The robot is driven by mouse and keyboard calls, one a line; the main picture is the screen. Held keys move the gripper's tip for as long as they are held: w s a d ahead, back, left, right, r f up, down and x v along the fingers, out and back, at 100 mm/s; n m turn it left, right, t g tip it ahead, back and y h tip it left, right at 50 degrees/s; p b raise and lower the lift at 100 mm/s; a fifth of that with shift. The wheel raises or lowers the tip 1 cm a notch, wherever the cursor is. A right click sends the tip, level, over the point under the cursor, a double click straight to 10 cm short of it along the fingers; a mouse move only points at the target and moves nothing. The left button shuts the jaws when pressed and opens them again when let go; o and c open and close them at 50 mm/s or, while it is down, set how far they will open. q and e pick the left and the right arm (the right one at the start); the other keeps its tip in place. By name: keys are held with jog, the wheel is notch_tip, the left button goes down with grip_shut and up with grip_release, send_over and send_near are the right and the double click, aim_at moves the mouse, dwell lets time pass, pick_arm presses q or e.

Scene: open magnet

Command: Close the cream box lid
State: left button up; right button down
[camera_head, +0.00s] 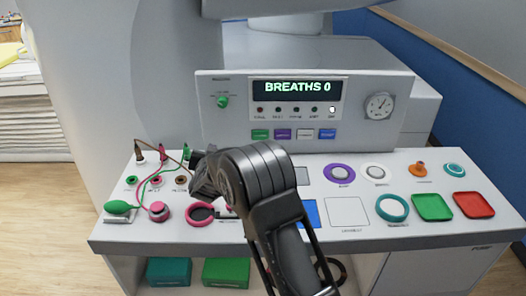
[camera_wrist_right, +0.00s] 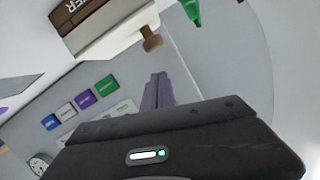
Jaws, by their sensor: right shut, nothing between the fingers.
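A cream box (camera_wrist_right: 118,30) with a brown lettered face and a small brown knob (camera_wrist_right: 152,41) shows at the top left of the right wrist view. Whether its lid is open or shut is hard to tell. In the head view my right gripper and forearm cover most of that spot, so I cannot make the box out. My right gripper (camera_head: 203,178) is over the left half of the white table. Its fingers (camera_wrist_right: 158,88) are together and empty in the right wrist view, apart from the box and below the knob. My left gripper is out of view.
The white table (camera_head: 420,237) carries a magenta ring (camera_head: 200,214), a green bulb (camera_head: 119,207), a teal ring (camera_head: 392,207), a green tray (camera_head: 432,207) and a red tray (camera_head: 474,205). A console (camera_head: 225,130) reading "BREATHS 0" stands behind. Cables stand at the table's left.

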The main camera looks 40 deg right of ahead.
jog(key=shift+w+a+f+n, duration=0.3)
jog(key=shift+w+a+f, duration=0.2)
jog(key=shift+a+f, duration=0.2)
pick_arm(q)
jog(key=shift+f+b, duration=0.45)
jog(key=shift+b, duration=0.15)
pick_arm(e)
jog(key=shift+w+a+f, duration=0.45)
jog(key=shift+a+f, duration=0.1)
jog(key=shift+f, duration=0.25)
jog(key=shift+f, duration=0.1)
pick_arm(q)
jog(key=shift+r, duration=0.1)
